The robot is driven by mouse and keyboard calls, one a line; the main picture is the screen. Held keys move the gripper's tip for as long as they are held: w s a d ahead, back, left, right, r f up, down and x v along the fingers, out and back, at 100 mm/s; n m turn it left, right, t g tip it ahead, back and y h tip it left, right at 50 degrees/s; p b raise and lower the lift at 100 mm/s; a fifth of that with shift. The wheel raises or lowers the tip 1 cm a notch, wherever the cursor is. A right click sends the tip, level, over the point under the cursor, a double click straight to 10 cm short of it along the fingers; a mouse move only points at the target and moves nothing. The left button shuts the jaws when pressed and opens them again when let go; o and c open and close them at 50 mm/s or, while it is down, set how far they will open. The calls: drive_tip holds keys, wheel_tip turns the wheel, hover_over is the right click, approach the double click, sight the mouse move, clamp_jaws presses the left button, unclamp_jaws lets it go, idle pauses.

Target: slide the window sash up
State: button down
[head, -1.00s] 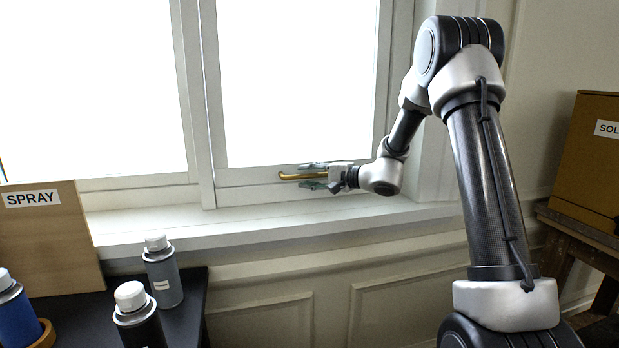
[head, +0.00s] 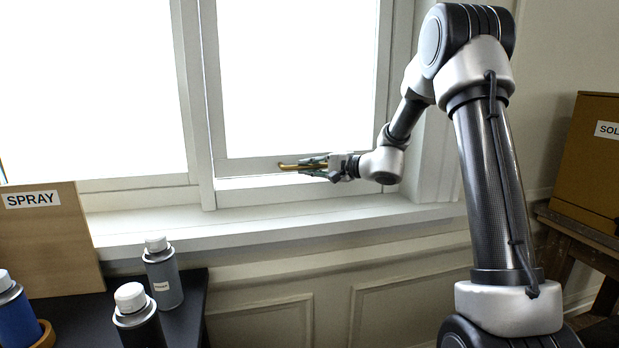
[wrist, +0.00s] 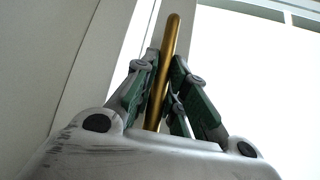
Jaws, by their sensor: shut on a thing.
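The right window sash (head: 240,167) is white-framed with a bright pane, and its bottom rail stands a little above the sill, with a bright gap beneath it. A brass bar handle (head: 288,167) is on that bottom rail. My gripper (head: 312,165) reaches in from the right and is shut on the handle. In the wrist view, the brass handle (wrist: 166,75) runs between the green-padded fingers, and its far end sticks out past them. The part of the handle between the fingers is partly hidden.
The white sill (head: 260,222) runs below the window. At lower left, a dark table holds spray cans (head: 162,272) and a wooden box labelled SPRAY (head: 45,240). A brown box (head: 590,160) stands on a wooden stand at right.

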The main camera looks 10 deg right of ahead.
sight(311, 79)
wheel_tip(311, 79, up, 25)
drive_tip(key=shift+r, duration=0.2)
drive_tip(key=c, duration=1.5)
unclamp_jaws()
drive_tip(key=shift+o, duration=0.2)
drive_tip(key=shift+d, duration=0.1)
drive_tip(key=v, duration=1.1)
drive_tip(key=shift+s+d, duration=0.25)
drive_tip(key=shift+s, duration=0.1)
